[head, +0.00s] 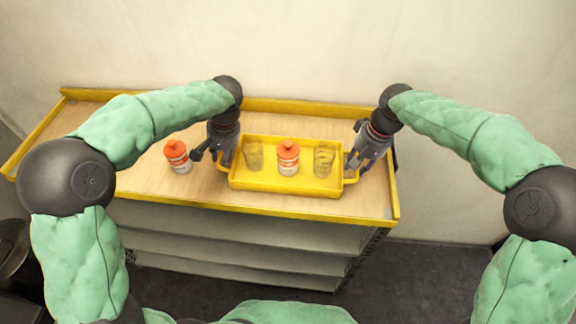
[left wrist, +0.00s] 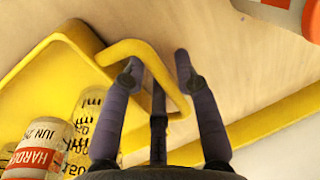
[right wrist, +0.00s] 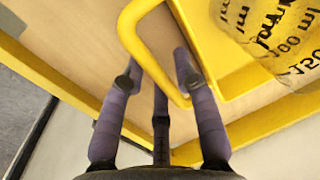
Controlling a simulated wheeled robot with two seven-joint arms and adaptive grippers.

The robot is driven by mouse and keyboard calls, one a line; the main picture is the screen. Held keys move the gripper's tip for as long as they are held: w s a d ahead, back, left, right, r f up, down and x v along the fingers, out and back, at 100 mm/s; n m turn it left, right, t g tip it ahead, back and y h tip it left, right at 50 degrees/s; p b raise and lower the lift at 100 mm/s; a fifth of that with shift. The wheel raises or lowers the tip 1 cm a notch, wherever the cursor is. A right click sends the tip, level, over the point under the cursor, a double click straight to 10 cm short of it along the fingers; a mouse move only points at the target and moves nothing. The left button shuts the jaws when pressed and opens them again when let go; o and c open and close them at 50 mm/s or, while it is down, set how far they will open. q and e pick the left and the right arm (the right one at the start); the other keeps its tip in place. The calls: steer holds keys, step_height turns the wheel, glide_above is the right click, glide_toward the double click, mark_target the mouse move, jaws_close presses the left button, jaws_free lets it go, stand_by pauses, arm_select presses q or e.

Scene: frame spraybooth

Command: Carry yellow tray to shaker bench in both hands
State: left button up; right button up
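The yellow tray (head: 270,186) lies on the wooden top of a yellow-edged bench. It holds two clear graduated cups (head: 324,158) with a white bottle with an orange cap (head: 288,157) between them. My left gripper (head: 222,158) is at the tray's left handle (left wrist: 150,55); in the left wrist view its fingers are apart, with the handle bar between them. My right gripper (head: 358,166) is at the right handle (right wrist: 150,50); its fingers are apart, with that handle between them. I see no finger pressed shut on either handle. No shaker bench is identifiable.
A second white bottle with an orange cap (head: 177,156) stands on the bench (head: 130,170) left of the tray, close to my left gripper. The bench has raised yellow edges and grey shelves (head: 240,245) below. Dark floor (head: 400,275) shows at the front right.

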arm_select(q)
jaws_close()
arm_select(e)
jaws_close()
arm_select(q)
steer(key=shift+r, duration=0.25)
arm_select(e)
steer(key=shift+r, duration=0.2)
